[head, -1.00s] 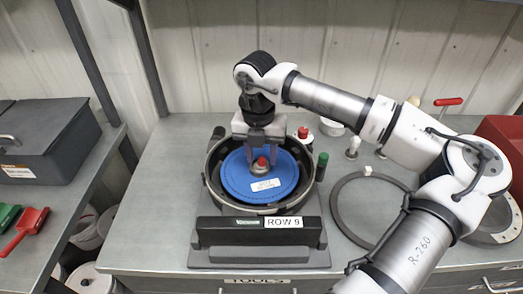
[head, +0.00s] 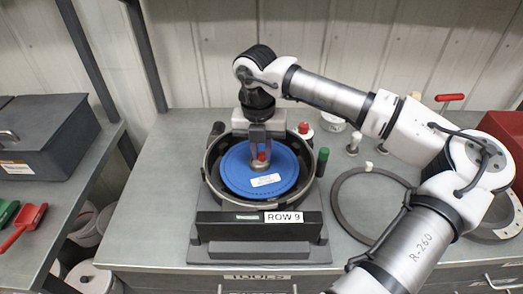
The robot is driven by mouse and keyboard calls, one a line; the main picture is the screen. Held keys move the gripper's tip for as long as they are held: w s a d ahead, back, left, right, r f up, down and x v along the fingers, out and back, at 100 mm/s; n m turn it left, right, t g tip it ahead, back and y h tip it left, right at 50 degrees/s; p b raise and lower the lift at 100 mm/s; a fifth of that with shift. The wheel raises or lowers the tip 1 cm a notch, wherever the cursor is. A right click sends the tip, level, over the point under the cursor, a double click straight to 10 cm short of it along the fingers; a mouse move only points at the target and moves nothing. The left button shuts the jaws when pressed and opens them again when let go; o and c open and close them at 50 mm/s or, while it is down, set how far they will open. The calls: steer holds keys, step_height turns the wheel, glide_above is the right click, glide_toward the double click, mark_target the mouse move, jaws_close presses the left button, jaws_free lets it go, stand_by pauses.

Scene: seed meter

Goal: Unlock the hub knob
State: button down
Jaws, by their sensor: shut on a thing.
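The seed meter (head: 210,190) sits on the bench as a dark round housing with a "ROW 9" label on its front. A blue disc (head: 240,183) with a white label lies inside it. The hub knob (head: 262,167), a grey knob with a red mark, stands at the disc's centre. My gripper (head: 261,158) points straight down over the centre and is shut on the knob. The gripper is turned so its fingers look nearly in line, and they hide part of the knob.
A dark ring (head: 340,210) lies on the bench at right. A green-capped cylinder (head: 322,160) and a red-topped white item (head: 304,131) stand close to the housing. A grey toolbox (head: 45,135) and red scoop (head: 24,225) are on the left shelf. The front-left bench is clear.

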steer(key=n+b, duration=0.3)
steer(key=shift+f+b, duration=0.3)
steer(key=n+b, duration=0.4)
steer(key=n, duration=0.1)
steer(key=shift+r, duration=0.15)
steer(key=n+b, duration=0.1)
steer(key=n, duration=0.4)
steer(key=shift+t+b, duration=0.3)
steer(key=shift+b, duration=0.05)
steer(key=shift+r+n+b, duration=0.15)
steer(key=shift+n+b, duration=0.35)
steer(key=shift+n, duration=1.6)
steer(key=shift+y, duration=0.3)
steer(key=c, duration=1.3)
jaws_free()
steer(key=shift+s, duration=0.1)
